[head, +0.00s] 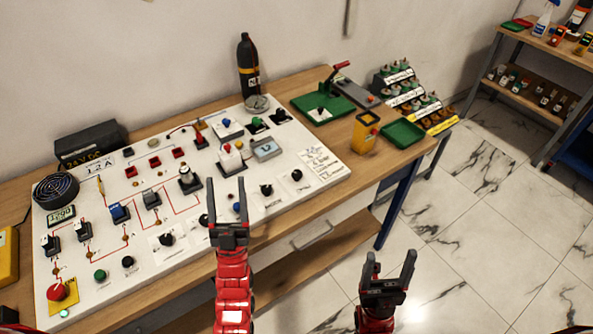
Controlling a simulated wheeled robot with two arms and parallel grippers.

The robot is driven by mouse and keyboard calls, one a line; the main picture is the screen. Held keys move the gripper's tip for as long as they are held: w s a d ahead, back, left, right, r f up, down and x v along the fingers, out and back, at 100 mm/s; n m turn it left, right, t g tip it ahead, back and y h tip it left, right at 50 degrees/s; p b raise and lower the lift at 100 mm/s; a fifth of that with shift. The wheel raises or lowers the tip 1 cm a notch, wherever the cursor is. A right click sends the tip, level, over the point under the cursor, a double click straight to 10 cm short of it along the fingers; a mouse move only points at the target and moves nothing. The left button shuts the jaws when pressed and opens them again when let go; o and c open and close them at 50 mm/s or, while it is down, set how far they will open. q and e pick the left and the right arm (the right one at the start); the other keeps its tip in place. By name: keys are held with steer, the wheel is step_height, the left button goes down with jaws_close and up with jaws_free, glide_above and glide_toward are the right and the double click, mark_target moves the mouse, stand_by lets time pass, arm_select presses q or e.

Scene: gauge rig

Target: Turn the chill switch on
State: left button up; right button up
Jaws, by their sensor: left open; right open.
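A white panel (135,203) lies on the wooden bench and carries several switches, knobs and buttons. The labels are too small to read, so I cannot tell which one is the chill switch. My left gripper (227,184) is open over the panel's front middle. A small blue part shows between its fingers, and the gripper hides some of the panel there; contact cannot be told. My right gripper (390,256) is open and empty, in front of the bench, over the floor.
A black fan (56,190) and a 24 V DC box (90,145) stand at the left. A dark bottle (248,70) stands behind the panel. A green tray (402,133), a yellow container (365,132) and a green-based lever device (323,107) are at the right.

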arm_select(q)
steer(key=w+d+f+g+h+p, duration=0.1)
steer(key=w+d+f+g, duration=0.15)
steer(key=w+g, duration=0.7)
steer(key=w+d+f+g, duration=0.1)
steer(key=w+d+g, duration=0.25)
steer(key=w, duration=1.35)
steer(key=s+d+r+m+g+h+p, duration=0.1)
steer(key=s+d+r+g, duration=0.1)
steer(key=s+d+g, duration=0.3)
steer(key=s+d+r+m+g+h, duration=0.1)
steer(key=s+d+m+g, duration=0.1)
steer(key=s+g, duration=0.5)
steer(key=b, duration=0.3)
glide_toward(297, 173)
steer(key=shift+y, duration=0.3)
steer(key=p+x, duration=0.2)
steer(key=x, duration=0.1)
steer(key=p+x, duration=0.2)
steer(key=x, duration=0.1)
steer(key=shift+w+d+f, duration=0.1)
steer(key=shift+d+f, duration=0.15)
steer(key=shift+f, duration=0.05)
steer(key=shift+x, duration=0.75)
jaws_close()
